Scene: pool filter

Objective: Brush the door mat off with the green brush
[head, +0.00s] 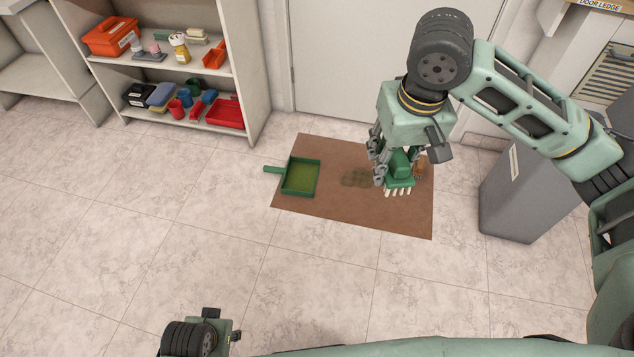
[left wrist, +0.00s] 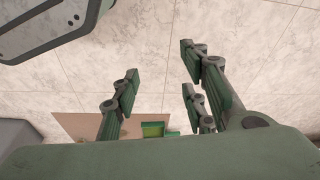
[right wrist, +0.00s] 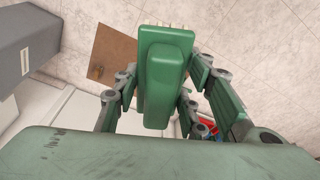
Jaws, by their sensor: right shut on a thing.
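The brown door mat (head: 350,220) lies flat on the tiled floor before the door, with a greenish dirt patch (head: 356,178) near its middle. My right gripper (head: 386,168) is shut on the green brush (head: 400,178), over the right part of the mat. The brush's pale bristles point down; whether they touch the mat I cannot tell. The brush fills the space between the fingers in the right wrist view (right wrist: 165,80). A green dustpan (head: 301,190) lies on the mat's left part, its handle past the mat's edge. My left gripper (left wrist: 160,85) is open and empty, away from the mat.
A small brown object (head: 420,166) is at the mat's right side, partly hidden by the brush. A grey bin (head: 520,195) stands right of the mat. A white shelf (head: 245,80) with bins, bottles and cups stands at the back left. The floor left and front is clear.

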